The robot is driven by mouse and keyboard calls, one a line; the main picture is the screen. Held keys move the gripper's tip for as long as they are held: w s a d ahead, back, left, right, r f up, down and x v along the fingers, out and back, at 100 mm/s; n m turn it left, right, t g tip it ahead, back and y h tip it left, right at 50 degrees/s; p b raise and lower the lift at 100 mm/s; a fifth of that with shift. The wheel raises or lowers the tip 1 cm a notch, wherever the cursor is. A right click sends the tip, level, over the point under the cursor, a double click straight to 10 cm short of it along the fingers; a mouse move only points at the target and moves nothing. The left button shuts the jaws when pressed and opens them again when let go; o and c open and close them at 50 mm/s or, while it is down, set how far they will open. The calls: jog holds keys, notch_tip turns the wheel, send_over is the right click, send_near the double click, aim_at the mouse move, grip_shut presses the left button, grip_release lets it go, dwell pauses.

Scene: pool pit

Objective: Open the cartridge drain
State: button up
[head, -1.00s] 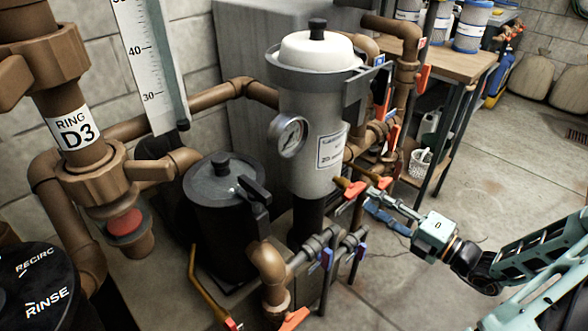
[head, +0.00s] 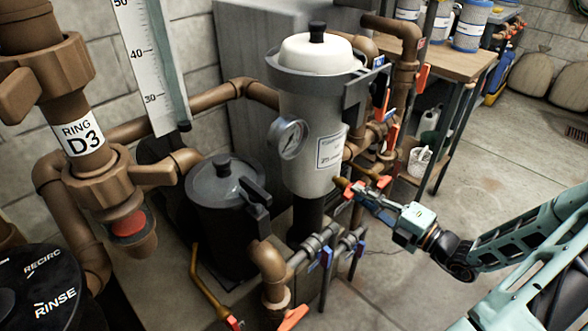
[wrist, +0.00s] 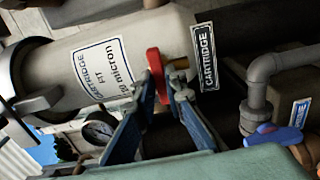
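The cartridge filter (head: 312,150) is a grey canister with a white lid. Its label and a black tag reading CARTRIDGE (wrist: 206,56) show in the wrist view. Beside the tag, a short brass drain valve carries a red handle (wrist: 157,75). In the head view the handle (head: 348,191) is small and partly hidden at the canister's lower right. My gripper (wrist: 163,82) has its two blue fingers apart, with the red handle between the tips, close to the left finger. In the head view my gripper (head: 362,192) reaches in from the right.
Grey pipes with blue-handled valves (wrist: 272,134) lie close to the right of my fingers in the wrist view. A pressure gauge (head: 291,138) and a black pot (head: 225,205) stand to the left. A workbench (head: 455,62) is behind; open floor lies right.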

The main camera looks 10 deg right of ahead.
grip_shut()
jog(key=n+b, duration=0.4)
jog(key=n, duration=1.4)
jog(key=shift+n+b, duration=0.3)
jog(key=shift+b, duration=0.05)
jog(key=o, duration=0.9)
grip_release()
jog(key=shift+c, duration=0.2)
jog(key=p+v, duration=0.2)
jog(key=v, duration=0.5)
